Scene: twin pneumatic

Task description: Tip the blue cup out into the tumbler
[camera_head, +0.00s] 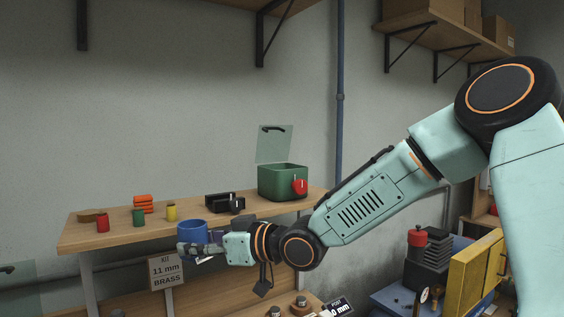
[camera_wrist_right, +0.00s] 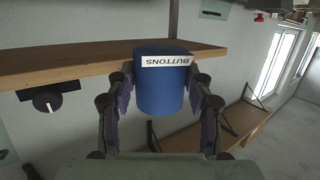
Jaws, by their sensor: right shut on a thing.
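A blue cup (camera_head: 192,231) is held in front of the shelf edge in the head view, roughly upright. In the right wrist view the blue cup (camera_wrist_right: 160,92) sits between the two fingers, with a white label reading BUTTONS upside down. Its contents are hidden. My right gripper (camera_head: 196,248) is shut on the cup. A green box (camera_head: 281,184) with a raised clear lid and a red knob stands on the shelf, right of the cup and apart from it; it looks like the tumbler. My left gripper is not in view.
The wooden shelf (camera_head: 118,237) carries red, green and yellow cylinders, an orange stack (camera_head: 143,204) and a black item (camera_head: 224,203). A blue pipe (camera_head: 340,120) runs up the wall behind the shelf.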

